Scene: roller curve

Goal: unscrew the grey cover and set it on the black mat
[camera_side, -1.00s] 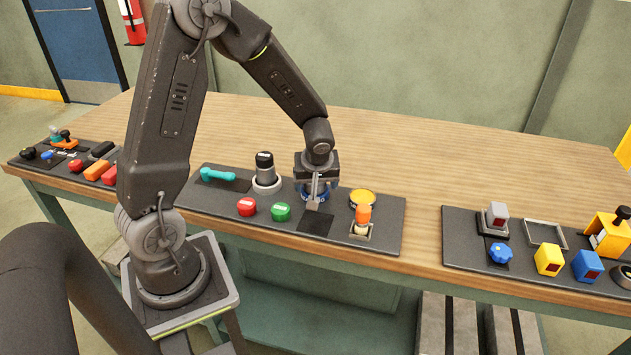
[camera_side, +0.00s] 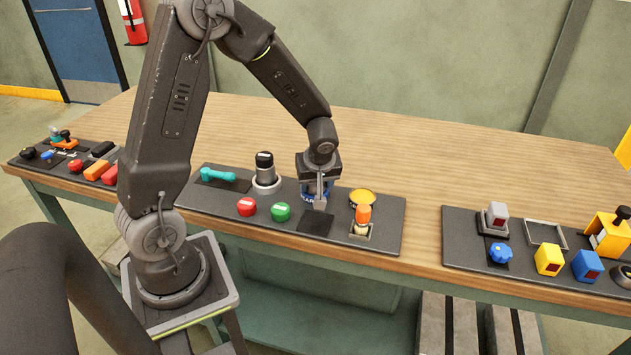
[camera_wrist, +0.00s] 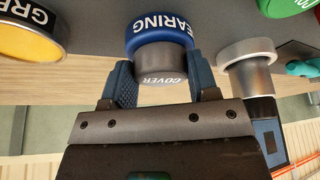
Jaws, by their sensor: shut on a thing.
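The grey cover (camera_wrist: 161,70) is a short round cap lettered COVER, seen in the wrist view. It sits against the blue bearing housing (camera_wrist: 160,32), a wide ring lettered BEARING. My gripper (camera_wrist: 159,82) has one finger on each side of the cover and is shut on it. In the side view my gripper (camera_side: 319,200) points down at the blue housing (camera_side: 307,195) and hides the cover there. The black mat (camera_side: 316,222) is a bare dark square just in front of the housing, on the dark board.
A yellow-topped round part (camera_side: 362,197) and an orange-topped piece in a holder (camera_side: 362,220) stand close on the right. Green (camera_side: 281,211) and red (camera_side: 247,206) buttons lie left of the mat. A dark cylinder (camera_side: 265,170) stands behind left.

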